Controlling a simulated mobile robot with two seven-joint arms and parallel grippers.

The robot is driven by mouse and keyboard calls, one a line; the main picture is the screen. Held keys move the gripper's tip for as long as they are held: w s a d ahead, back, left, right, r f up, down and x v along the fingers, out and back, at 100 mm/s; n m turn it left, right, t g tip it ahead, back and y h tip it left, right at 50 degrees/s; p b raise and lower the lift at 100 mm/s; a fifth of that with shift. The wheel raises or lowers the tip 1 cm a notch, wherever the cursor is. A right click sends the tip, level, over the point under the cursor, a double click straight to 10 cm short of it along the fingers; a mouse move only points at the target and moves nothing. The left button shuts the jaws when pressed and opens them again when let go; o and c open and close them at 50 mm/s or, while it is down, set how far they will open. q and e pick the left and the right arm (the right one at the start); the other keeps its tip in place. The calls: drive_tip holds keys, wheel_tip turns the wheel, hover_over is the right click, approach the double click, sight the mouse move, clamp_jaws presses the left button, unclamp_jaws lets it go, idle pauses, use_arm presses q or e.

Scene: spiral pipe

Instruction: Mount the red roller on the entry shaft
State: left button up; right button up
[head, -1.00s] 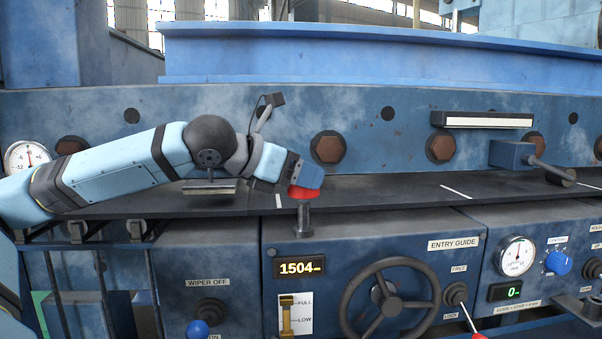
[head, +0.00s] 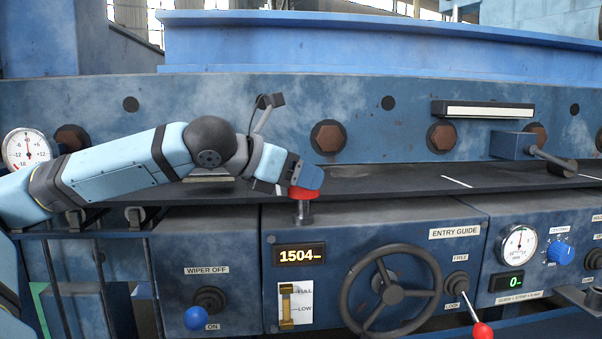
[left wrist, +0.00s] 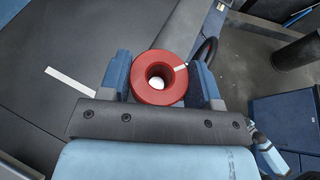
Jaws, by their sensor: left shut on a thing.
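The red roller (head: 303,193) is a thick ring held between the fingers of my left gripper (head: 305,183). In the left wrist view the roller (left wrist: 146,77) sits between the two blue fingertips (left wrist: 160,80), its hole facing the camera. A pale round end shows inside the hole. The roller meets the shaft's upper part in the picture. I cannot tell whether it is around the shaft's top or just above it. My right gripper is out of view.
The dark ledge (head: 400,186) runs left to right and is mostly clear. The panel below holds a display (head: 299,255), a handwheel (head: 390,291) and a red-knobbed lever (head: 482,330). Large bolts (head: 328,136) stud the blue wall behind.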

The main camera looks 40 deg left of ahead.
use_arm(q)
drive_tip(key=shift+f+b, duration=1.05)
drive_tip(key=shift+f, duration=0.25)
drive_tip(key=o, duration=1.1)
drive_tip(key=shift+d+r, duration=0.1)
drive_tip(key=shift+d, duration=0.1)
drive_tip(key=shift+s+a+b, duration=0.25)
drive_tip(key=shift+s+b, duration=0.15)
drive_tip(key=shift+b, duration=0.3)
drive_tip(key=shift+d+b+v, duration=0.2)
drive_tip(key=shift+b+v, duration=1.85)
drive_tip(key=shift+v, duration=4.55)
drive_tip(key=shift+r, duration=0.15)
